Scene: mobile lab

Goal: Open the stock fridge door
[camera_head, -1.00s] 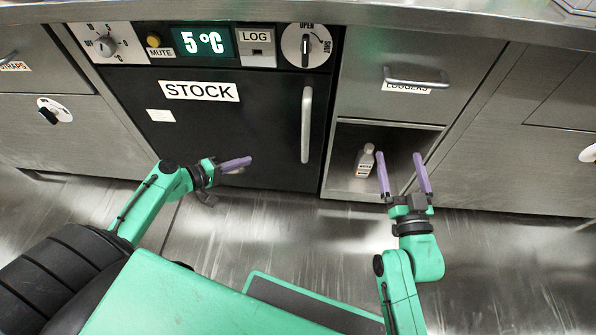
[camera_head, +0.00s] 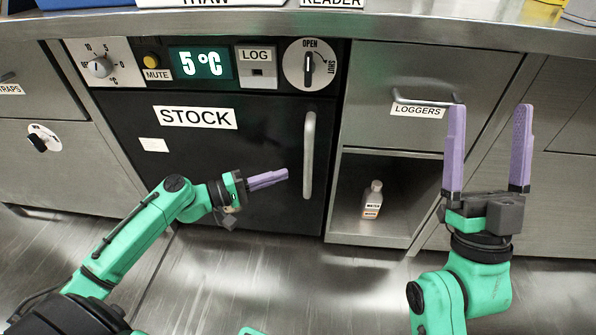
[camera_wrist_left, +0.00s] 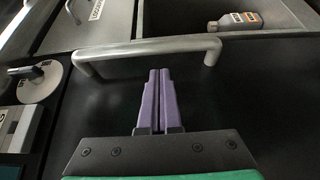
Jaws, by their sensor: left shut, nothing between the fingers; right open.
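The black stock fridge door (camera_head: 240,130) is closed, labelled STOCK, with a vertical grey handle (camera_head: 309,155) at its right side. The latch dial (camera_head: 308,66) above it has its pointer upright, towards OPEN. My left gripper (camera_head: 287,174) is shut and empty, its purple fingertips just left of the handle's lower half. In the left wrist view the fingertips (camera_wrist_left: 159,72) point at the handle bar (camera_wrist_left: 150,47), close to it; I cannot tell whether they touch. My right gripper (camera_head: 489,106) is open and empty, in front of the loggers drawer.
The LOGGERS drawer (camera_head: 420,75) is closed, right of the fridge. An open cubby below it holds a bottle (camera_head: 372,200). The steel counter edge (camera_head: 420,28) runs above. The MUTE button (camera_head: 151,60) and the 5°C display (camera_head: 201,64) sit above the door.

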